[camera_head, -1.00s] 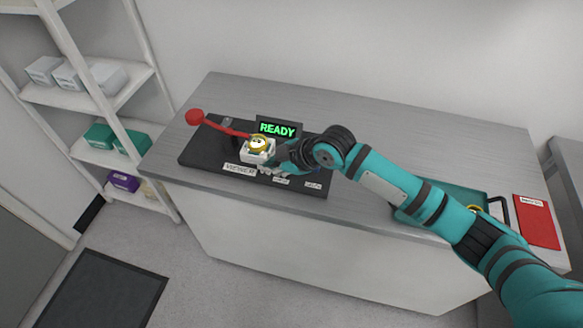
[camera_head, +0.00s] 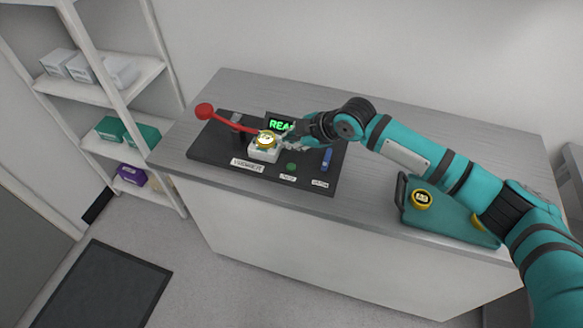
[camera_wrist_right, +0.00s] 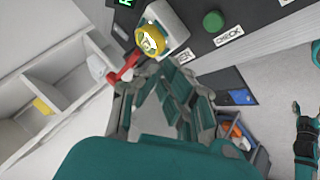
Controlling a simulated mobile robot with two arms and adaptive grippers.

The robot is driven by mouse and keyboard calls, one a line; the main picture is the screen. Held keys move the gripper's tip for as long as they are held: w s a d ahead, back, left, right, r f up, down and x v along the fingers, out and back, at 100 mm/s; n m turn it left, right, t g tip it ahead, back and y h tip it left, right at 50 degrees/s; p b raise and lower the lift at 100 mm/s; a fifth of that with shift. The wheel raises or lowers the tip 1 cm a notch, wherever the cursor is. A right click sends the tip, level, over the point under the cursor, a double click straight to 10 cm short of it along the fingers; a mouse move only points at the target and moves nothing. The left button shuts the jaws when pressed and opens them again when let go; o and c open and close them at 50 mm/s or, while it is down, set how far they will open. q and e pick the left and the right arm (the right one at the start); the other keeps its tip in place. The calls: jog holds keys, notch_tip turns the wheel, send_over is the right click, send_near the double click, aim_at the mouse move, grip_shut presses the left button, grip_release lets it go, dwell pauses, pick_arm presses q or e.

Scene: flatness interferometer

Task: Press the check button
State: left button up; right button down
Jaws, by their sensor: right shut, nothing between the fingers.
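The green check button (camera_head: 291,167) sits on the black base plate (camera_head: 215,152), with a white label in front of it. The right wrist view shows the same button (camera_wrist_right: 213,21) beside a label reading CHECK (camera_wrist_right: 229,36). My right gripper (camera_head: 291,136) is shut and empty, above the plate behind the button and apart from it. It partly hides the lit green display (camera_head: 279,125). Its fingers (camera_wrist_right: 150,78) also show in the wrist view. A teal and black part (camera_wrist_right: 305,135) at that view's right edge looks like my left gripper; its jaw state is unclear.
A white block (camera_head: 263,153) holding a yellow-rimmed round piece (camera_head: 268,139) stands left of the button. A red-knobbed lever (camera_head: 205,111) reaches over it. A blue part (camera_head: 327,159) stands right.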

aim_at(290, 168)
notch_tip(290, 168, down, 7)
jog(key=b, duration=0.5)
jog(key=shift+f, duration=0.35)
jog(key=shift+f, duration=0.1)
dwell(0.8)
jog(key=shift+f+b, duration=0.3)
jog(key=shift+f, duration=0.45)
dwell(0.6)
dwell(0.3)
jog(key=shift+r+p, duration=0.45)
jog(key=shift+r, duration=0.4)
